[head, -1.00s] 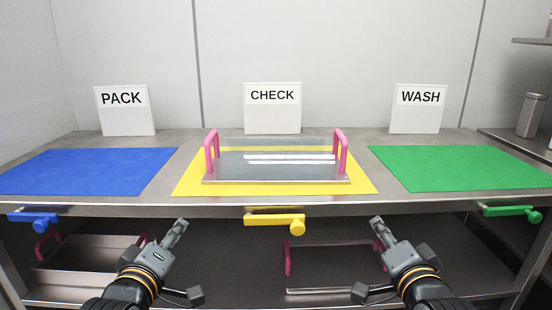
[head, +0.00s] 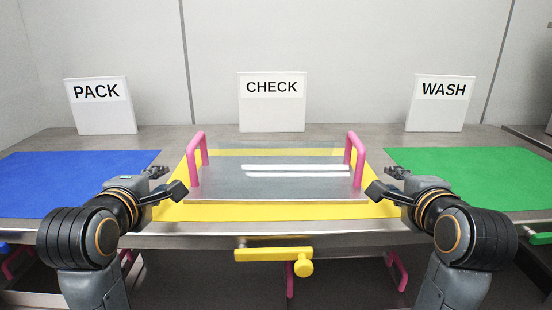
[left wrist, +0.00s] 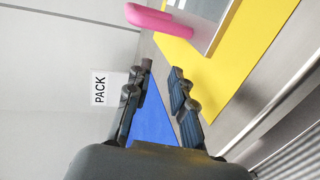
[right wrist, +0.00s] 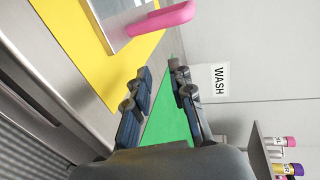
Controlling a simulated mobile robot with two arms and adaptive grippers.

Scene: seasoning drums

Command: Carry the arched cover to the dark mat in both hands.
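A flat silver metal piece with a pink arched handle at each end (head: 265,186) lies on the yellow mat (head: 290,212); I take it for the cover, though its body looks flat. Its left handle shows in the left wrist view (left wrist: 160,23), its right handle in the right wrist view (right wrist: 160,18). My left gripper (head: 167,182) is open and empty, left of the left handle and apart from it. My right gripper (head: 387,182) is open and empty, right of the right handle and apart from it. The blue mat (head: 70,178) is the darkest-looking mat; none is black.
A green mat (head: 480,175) lies at the right. Signs PACK (head: 100,118), CHECK (head: 272,115) and WASH (head: 440,115) stand behind the mats. A yellow lever (head: 270,254) sticks out below the counter's front edge. More pink-handled items are on the shelf beneath.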

